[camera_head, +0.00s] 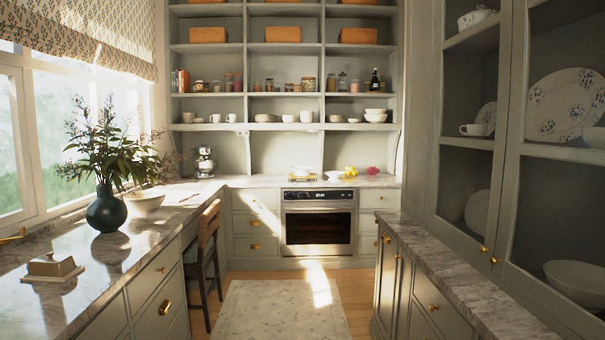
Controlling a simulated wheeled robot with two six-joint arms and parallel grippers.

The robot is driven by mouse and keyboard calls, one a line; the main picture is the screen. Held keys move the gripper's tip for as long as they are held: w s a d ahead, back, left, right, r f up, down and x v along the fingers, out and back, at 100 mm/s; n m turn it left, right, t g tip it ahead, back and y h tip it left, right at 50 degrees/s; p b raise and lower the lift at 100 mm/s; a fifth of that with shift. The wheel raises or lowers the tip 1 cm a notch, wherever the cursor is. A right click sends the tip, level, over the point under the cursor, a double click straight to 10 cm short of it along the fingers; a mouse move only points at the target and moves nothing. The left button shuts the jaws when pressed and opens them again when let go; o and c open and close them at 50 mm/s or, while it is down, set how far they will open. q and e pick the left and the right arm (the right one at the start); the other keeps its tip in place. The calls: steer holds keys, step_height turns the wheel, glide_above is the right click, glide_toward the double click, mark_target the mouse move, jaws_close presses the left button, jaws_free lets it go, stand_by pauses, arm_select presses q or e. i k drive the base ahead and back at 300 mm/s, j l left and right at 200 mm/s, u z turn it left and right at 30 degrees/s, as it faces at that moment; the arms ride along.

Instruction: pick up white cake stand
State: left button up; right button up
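A small white dish (334,175) stands on the far counter, right of centre above the oven. It may be the white cake stand, but it is too small to tell whether it has a foot. Left of it is a low yellowish tray or board (302,178) with something pale on it. To its right are a yellow item (350,171) and a pink item (372,170). Neither of my grippers is in view.
The marble counter on the left holds a dark green vase (107,211), a white bowl (144,203) and a butter dish (52,268). A wooden chair (207,250) stands beside it. A rug (282,310) covers the open aisle to the oven (317,222). Cabinets line the right.

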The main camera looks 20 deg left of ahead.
mark_target(301, 171)
steer(key=i+j+u, duration=0.4)
steer(key=i, duration=0.4)
steer(key=i+u, duration=0.35)
steer(key=i, duration=0.4)
steer(key=i+j+z, duration=0.1)
steer(key=i, duration=2.8)
steer(key=i+l, duration=0.1)
steer(key=i, duration=0.85)
steer(key=i+z, duration=0.25)
steer(key=i, duration=0.35)
steer(key=i+j+z, duration=0.2)
steer(key=i, duration=0.35)
steer(key=i+j+z, duration=0.25)
steer(key=i, duration=0.3)
steer(key=i+l+u, duration=0.3)
steer(key=i+l, duration=0.55)
steer(key=i, duration=0.15)
